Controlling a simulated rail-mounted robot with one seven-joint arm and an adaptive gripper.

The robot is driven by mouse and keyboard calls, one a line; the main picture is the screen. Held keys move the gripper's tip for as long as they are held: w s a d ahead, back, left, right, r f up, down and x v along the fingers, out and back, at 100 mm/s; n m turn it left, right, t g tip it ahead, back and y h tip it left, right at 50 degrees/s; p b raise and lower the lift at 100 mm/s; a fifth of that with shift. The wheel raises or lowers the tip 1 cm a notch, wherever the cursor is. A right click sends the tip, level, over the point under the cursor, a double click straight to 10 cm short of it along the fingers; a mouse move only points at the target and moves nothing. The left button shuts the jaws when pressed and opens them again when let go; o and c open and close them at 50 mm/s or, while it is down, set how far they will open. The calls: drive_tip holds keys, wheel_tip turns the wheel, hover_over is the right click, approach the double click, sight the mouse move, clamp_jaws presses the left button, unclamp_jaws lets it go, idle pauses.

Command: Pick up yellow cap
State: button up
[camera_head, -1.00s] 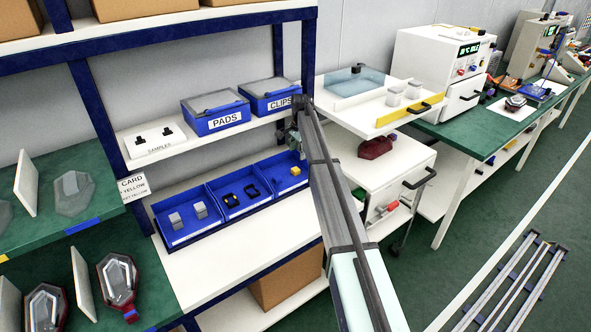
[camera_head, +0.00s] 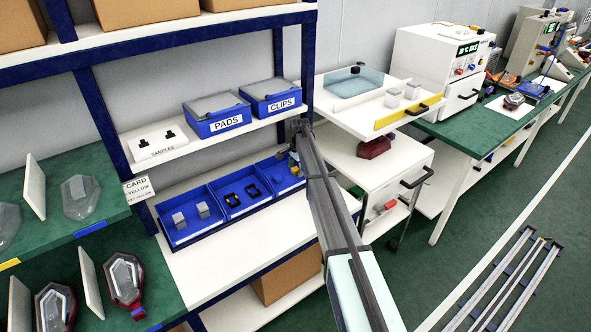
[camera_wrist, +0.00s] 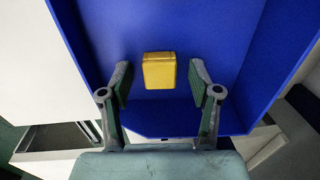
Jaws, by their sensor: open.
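The yellow cap (camera_wrist: 159,70) is a small block with rounded edges on the blue floor of the right-hand bin (camera_wrist: 230,25). In the head view the cap (camera_head: 295,169) shows only as a small patch of yellow, mostly hidden by my gripper (camera_head: 293,158). In the wrist view my gripper (camera_wrist: 161,82) is open, with one finger on each side of the cap. Gaps show between the fingers and the cap. I cannot tell how far the fingertips are above the bin floor.
The left bin holds grey blocks (camera_head: 179,220) and the middle bin holds black parts (camera_head: 232,200). The bin walls stand close around my gripper. A shelf with the PADS box (camera_head: 217,121) and CLIPS box (camera_head: 273,105) is above. A white cart (camera_head: 395,160) stands to the right.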

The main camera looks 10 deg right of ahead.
drive_tip(key=c, duration=0.9)
drive_tip(key=shift+s+r+b, duration=0.15)
drive_tip(key=shift+r+b, duration=0.05)
drive_tip(key=shift+b, duration=0.2)
